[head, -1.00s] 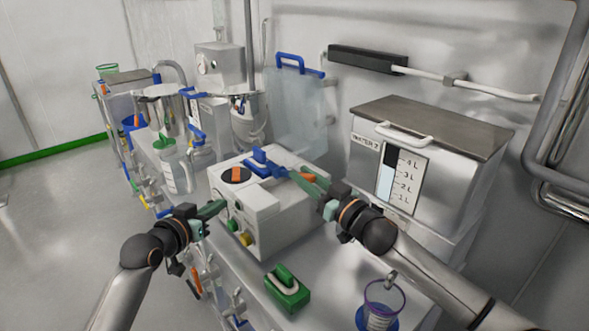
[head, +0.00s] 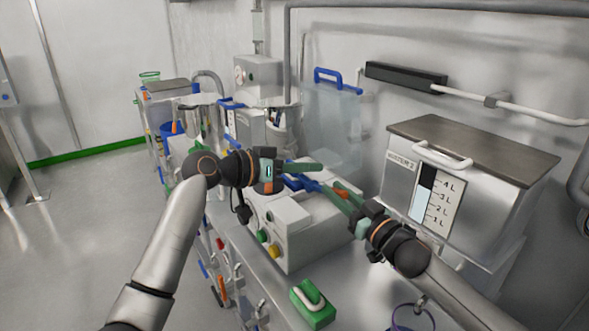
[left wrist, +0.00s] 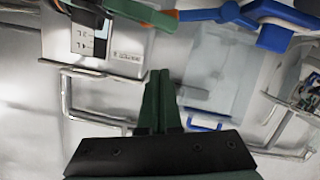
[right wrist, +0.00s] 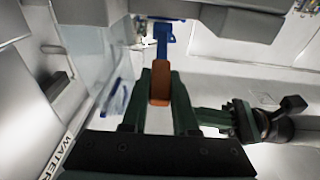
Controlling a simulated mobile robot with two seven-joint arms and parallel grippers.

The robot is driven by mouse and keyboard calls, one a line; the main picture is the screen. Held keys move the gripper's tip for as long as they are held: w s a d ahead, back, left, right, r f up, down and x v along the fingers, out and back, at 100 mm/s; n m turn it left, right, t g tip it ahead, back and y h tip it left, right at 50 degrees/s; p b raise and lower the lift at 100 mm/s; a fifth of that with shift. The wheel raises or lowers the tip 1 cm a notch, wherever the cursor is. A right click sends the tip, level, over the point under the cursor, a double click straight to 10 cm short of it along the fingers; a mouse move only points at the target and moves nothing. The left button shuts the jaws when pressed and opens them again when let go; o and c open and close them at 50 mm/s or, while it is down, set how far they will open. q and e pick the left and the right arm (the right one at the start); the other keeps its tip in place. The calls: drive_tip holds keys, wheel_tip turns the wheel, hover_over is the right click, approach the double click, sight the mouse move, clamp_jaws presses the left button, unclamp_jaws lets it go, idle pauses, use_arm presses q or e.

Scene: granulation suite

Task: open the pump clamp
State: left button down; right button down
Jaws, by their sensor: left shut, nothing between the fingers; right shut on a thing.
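The pump is a white box (head: 296,238) on the bench, with a blue clamp (head: 298,183) on top, partly hidden behind my left gripper. The clamp's blue lever (right wrist: 161,42) ends in an orange grip (right wrist: 160,84). My right gripper (head: 338,190) is shut on that orange grip; its fingers lie on both sides of it in the right wrist view. My left gripper (head: 318,166) is shut and empty, held above the pump. In the left wrist view its fingertips (left wrist: 159,76) are together, apart from the blue clamp block (left wrist: 275,30).
A steel water tank (head: 460,185) stands right of the pump. A green block with a white handle (head: 313,302) lies on the bench in front. A clear panel with a blue handle (head: 332,110) stands behind. Steel vessels are at the back left.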

use_arm(q)
drive_tip(key=w+d+f, duration=0.1)
drive_tip(key=d+f, duration=0.3)
drive_tip(key=shift+f, duration=0.4)
drive_tip(key=shift+w+d, duration=0.1)
